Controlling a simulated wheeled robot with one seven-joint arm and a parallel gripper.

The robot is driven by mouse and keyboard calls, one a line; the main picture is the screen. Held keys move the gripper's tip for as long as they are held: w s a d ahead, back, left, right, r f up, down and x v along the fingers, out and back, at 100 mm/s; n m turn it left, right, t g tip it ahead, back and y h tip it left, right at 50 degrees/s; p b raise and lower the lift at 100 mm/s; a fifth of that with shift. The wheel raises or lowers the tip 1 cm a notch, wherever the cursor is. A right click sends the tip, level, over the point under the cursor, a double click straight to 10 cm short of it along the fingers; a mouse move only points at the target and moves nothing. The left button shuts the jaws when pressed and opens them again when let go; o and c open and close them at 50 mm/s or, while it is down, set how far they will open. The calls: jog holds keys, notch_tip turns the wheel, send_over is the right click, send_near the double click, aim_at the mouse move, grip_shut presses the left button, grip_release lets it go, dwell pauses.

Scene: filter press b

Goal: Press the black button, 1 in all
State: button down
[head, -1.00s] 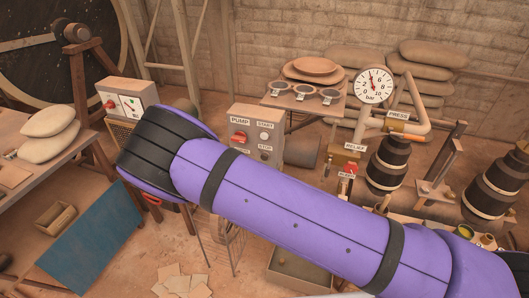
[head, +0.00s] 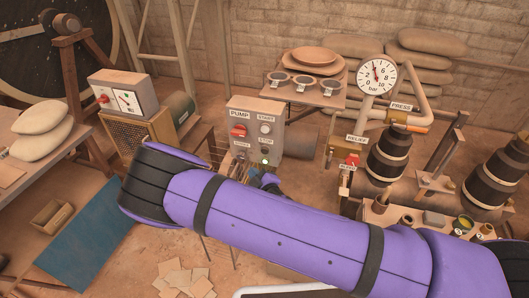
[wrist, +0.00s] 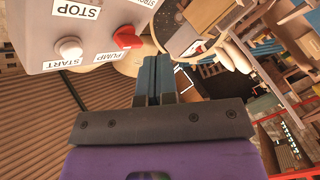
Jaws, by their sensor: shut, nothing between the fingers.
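The grey pump box (head: 255,127) stands at the middle of the head view, with a red knob (head: 239,131), a pale button (head: 265,129) beneath the START label and a small dark button (head: 265,153) beneath the STOP label. In the wrist view the pale button (wrist: 68,48) and red knob (wrist: 127,37) show upside down; the STOP label is at the top edge and the dark button is not seen there. My gripper (head: 262,174) is just below the box's button area; its fingers (wrist: 154,68) are shut and empty. I cannot tell whether they touch the box.
A meter box (head: 119,97) with a red knob stands to the left of the pump box. A round gauge (head: 376,74), pipes and a red relief control (head: 353,159) stand to the right. A table with cups (head: 318,93) is behind. My arm crosses the foreground.

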jog(key=w+d, duration=0.2)
jog(key=w, duration=0.5)
jog(key=shift+d, duration=0.3)
jog(key=shift+w, duration=0.2)
dwell(1.7)
jog(key=shift+w+d, duration=0.15)
jog(key=shift+w, duration=0.05)
jog(key=shift+w+d, duration=0.15)
jog(key=shift+w, duration=0.35)
dwell(0.9)
jog(key=shift+s, duration=0.15)
jog(key=shift+s+a, duration=0.25)
jog(key=shift+s, duration=0.5)
jog(key=shift+s+a, duration=0.3)
jog(key=shift+s, duration=0.5)
jog(key=shift+s+a, duration=0.3)
jog(key=shift+s, duration=0.45)
jog(key=shift+s+a, duration=0.3)
jog(key=shift+s, duration=0.5)
